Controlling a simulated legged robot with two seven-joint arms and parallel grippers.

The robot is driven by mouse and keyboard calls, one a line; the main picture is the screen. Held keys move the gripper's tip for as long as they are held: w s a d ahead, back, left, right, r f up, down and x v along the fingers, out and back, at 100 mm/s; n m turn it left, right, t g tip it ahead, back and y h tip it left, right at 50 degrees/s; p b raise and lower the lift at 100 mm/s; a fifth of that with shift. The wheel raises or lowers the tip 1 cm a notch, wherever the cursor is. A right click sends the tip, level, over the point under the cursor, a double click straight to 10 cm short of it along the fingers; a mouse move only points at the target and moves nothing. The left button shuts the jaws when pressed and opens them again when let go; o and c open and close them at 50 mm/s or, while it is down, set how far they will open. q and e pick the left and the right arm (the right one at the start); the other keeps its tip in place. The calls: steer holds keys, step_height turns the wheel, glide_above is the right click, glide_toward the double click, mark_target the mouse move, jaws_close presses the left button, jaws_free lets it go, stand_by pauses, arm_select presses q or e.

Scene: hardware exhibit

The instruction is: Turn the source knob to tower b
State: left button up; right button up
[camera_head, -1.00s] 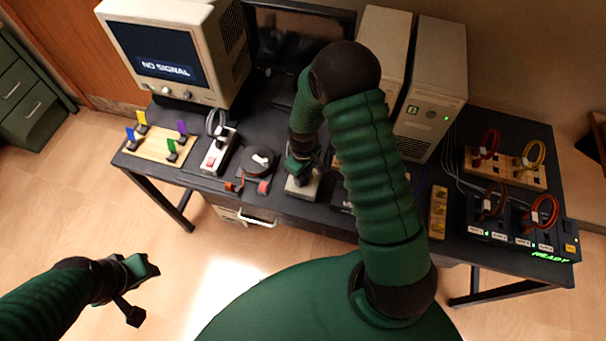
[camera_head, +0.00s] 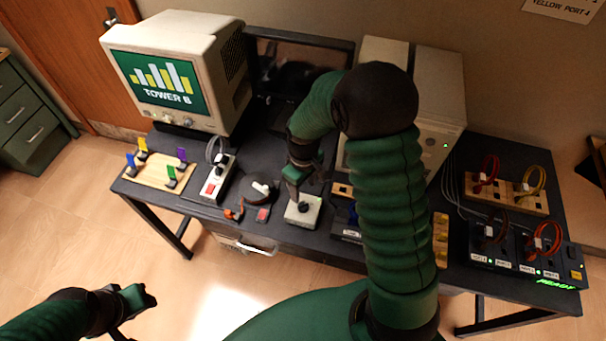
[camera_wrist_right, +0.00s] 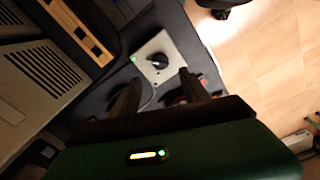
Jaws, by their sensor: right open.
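The source knob (camera_head: 304,207) is a black knob on a small pale box on the dark desk. It also shows in the right wrist view (camera_wrist_right: 158,61), beside a small green light on the box. My right gripper (camera_head: 296,182) is open, above and just behind the box, apart from the knob. Its two spread fingers (camera_wrist_right: 160,92) show in the wrist view with nothing between them.
A round black device (camera_head: 260,190) and a power strip (camera_head: 217,178) stand left of the knob box. Pale computer towers (camera_head: 440,85) stand behind my right arm. A port panel (camera_head: 520,262) with cables is at the right. The floor at left is clear.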

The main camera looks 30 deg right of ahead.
step_height(320, 180, up, 8)
steer(key=shift+f, duration=0.25)
steer(key=s+a+m+t, duration=0.2)
steer(key=s+a+m, duration=0.1)
steer(key=s+a, duration=0.4)
steer(key=shift+s+a+f+t, duration=0.25)
steer(key=shift+s+t, duration=0.05)
steer(key=shift+s, duration=0.85)
steer(key=shift+s, duration=0.1)
steer(key=shift+a, duration=0.15)
steer(key=shift+a, duration=0.1)
